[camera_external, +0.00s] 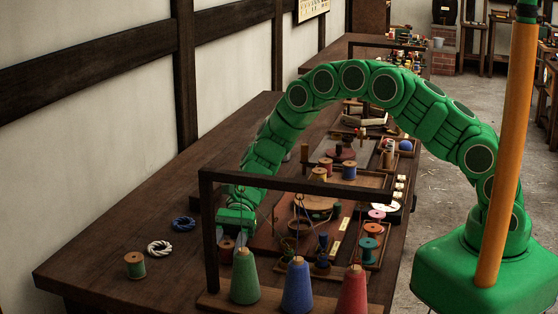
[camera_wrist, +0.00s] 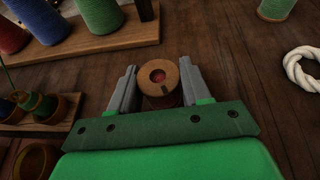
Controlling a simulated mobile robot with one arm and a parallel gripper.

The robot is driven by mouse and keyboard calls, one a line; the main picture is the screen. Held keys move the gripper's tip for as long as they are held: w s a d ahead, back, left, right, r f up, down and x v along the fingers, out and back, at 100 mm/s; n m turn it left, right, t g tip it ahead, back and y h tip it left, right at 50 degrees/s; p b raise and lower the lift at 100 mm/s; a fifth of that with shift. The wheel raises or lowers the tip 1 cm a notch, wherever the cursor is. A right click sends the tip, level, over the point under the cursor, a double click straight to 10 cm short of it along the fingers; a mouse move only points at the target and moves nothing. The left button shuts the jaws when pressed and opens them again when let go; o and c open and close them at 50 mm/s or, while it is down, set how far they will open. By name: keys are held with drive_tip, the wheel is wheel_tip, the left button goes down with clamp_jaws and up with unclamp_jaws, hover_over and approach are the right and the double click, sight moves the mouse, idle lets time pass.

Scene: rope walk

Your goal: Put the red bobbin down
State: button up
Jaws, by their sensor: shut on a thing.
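The red bobbin (camera_wrist: 158,76) is between the two grey fingers of my gripper (camera_wrist: 158,70) in the wrist view, seen end-on with its wooden flange and centre hole. My gripper is shut on it. In the external view, the bobbin (camera_external: 227,246) shows below my gripper (camera_external: 230,236), behind the dark wooden frame's post, over the dark table (camera_external: 110,245). Its lower part is hard to see, and I cannot tell whether it touches the table.
A wooden frame (camera_external: 300,185) stands close by, with green (camera_external: 244,280), blue (camera_external: 297,287) and red (camera_external: 353,290) thread cones. To the left lie a white rope coil (camera_external: 160,248), a blue coil (camera_external: 183,224) and a green bobbin (camera_external: 135,265). The table's left part is mostly clear.

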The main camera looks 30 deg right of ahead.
drive_tip(key=shift+f, duration=0.1)
drive_tip(key=o, duration=1)
drive_tip(key=shift+o, duration=0.2)
drive_tip(key=shift+w+d+r, duration=0.2)
drive_tip(key=shift+w+d, duration=0.05)
drive_tip(key=v, duration=1.1)
drive_tip(key=shift+w+r, duration=0.15)
